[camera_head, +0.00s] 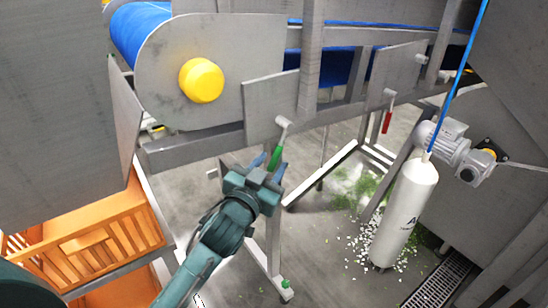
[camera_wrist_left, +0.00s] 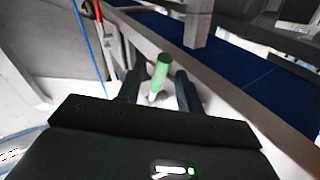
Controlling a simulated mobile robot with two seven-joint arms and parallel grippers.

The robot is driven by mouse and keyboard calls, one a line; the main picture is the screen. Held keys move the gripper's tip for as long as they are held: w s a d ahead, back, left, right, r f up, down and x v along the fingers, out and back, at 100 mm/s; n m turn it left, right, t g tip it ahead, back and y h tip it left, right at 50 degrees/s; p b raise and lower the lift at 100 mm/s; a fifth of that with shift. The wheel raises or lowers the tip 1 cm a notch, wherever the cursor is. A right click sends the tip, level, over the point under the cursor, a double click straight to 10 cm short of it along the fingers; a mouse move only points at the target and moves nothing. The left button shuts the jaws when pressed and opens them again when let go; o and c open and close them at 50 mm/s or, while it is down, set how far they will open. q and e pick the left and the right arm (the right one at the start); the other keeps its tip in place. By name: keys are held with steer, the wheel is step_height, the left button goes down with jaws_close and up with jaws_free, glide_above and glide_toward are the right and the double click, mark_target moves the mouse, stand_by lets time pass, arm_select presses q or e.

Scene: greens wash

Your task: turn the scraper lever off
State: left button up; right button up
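A lever with a green handle (camera_head: 275,157) hangs from a plate on the conveyor frame, its handle pointing down. A second lever, with a red handle (camera_head: 387,121), hangs from another plate further right. I cannot tell from labels which is the scraper lever. My left gripper (camera_head: 268,167) is at the green handle. In the left wrist view the green handle (camera_wrist_left: 161,72) stands between the two fingers (camera_wrist_left: 159,90), with small gaps on both sides, so the gripper looks open. The red handle (camera_wrist_left: 98,12) shows at the upper left there. My right gripper is not in view.
The blue conveyor belt (camera_head: 142,28) and its frame run above, with a yellow roller cap (camera_head: 201,80). An orange crate (camera_head: 95,250) stands lower left. A white cylinder (camera_head: 405,215) hangs from a blue hose (camera_head: 460,75) at right. Green and white scraps lie on the floor.

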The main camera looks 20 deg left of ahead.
arm_select(q)
steer(key=shift+w+d, duration=0.1)
steer(key=shift+w, duration=1)
steer(key=shift+c, duration=0.6)
jaws_close()
